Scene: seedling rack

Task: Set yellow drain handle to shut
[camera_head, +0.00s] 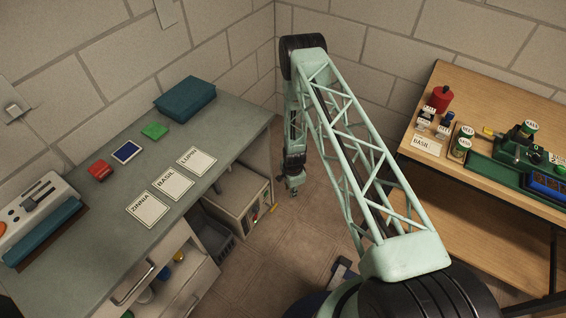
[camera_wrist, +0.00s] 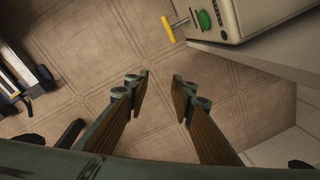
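The yellow drain handle (camera_wrist: 168,29) is a short bar on a thin metal stem at the front of a pale grey box (camera_wrist: 226,27). In the wrist view it lies above and beyond my fingertips, toward the top middle. In the head view the handle (camera_head: 275,209) is a small yellow piece at the right of the box (camera_head: 238,188) under the green bench. My gripper (camera_wrist: 158,85) is open and empty, apart from the handle. In the head view my gripper (camera_head: 293,188) hangs just above and right of the handle. I cannot tell the handle's set position.
A green knob (camera_wrist: 206,18) sits beside the handle on the box. The green bench (camera_head: 105,195) overhangs the box, with open drawers (camera_head: 160,275) below. A wooden table (camera_head: 480,105) with jars and a green device stands at the right. The tiled floor (camera_head: 290,240) between is mostly clear.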

